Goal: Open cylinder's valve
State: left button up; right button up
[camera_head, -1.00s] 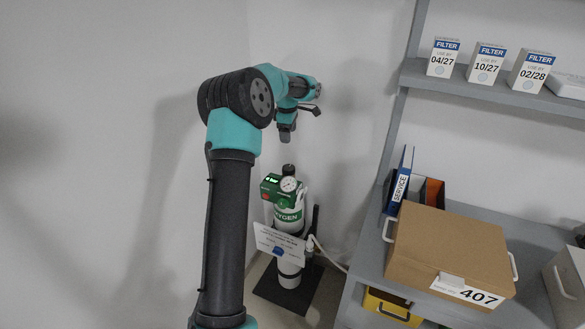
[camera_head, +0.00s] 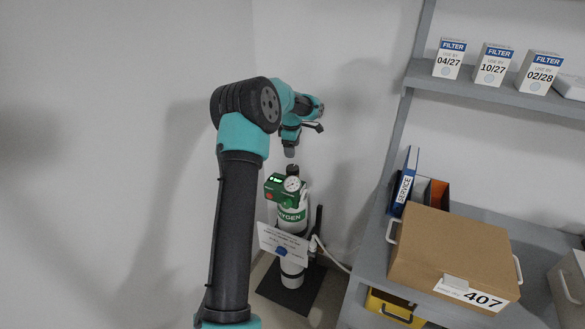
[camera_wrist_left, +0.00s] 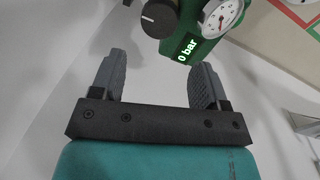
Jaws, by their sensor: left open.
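The oxygen cylinder (camera_head: 292,222) stands upright in a dark stand in the corner, with a green valve block (camera_head: 276,188) and a round gauge (camera_head: 292,184) on top. A black valve knob (camera_head: 292,169) sits above the block. In the left wrist view the knob (camera_wrist_left: 159,18) is just beyond the fingers, beside the gauge (camera_wrist_left: 222,17) and a display reading "0 bar" (camera_wrist_left: 188,48). My left gripper (camera_head: 290,152) points down just above the knob. In the left wrist view its two fingers (camera_wrist_left: 157,78) are apart with nothing between them. My right gripper is not in view.
A white label card (camera_head: 283,243) hangs on the cylinder's front, and a pale hose (camera_head: 330,258) runs right. A grey shelf unit holds a cardboard box (camera_head: 455,255), a blue binder (camera_head: 405,181) and filter boxes (camera_head: 495,64). The wall is close behind the cylinder.

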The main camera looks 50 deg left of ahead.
aim_at(293, 167)
pick_arm(q)
jog(key=f, duration=1)
jog(key=shift+w+a+f, duration=0.1)
jog(key=shift+w+a, duration=0.05)
jog(key=shift+w, duration=0.15)
jog(key=c, duration=0.7)
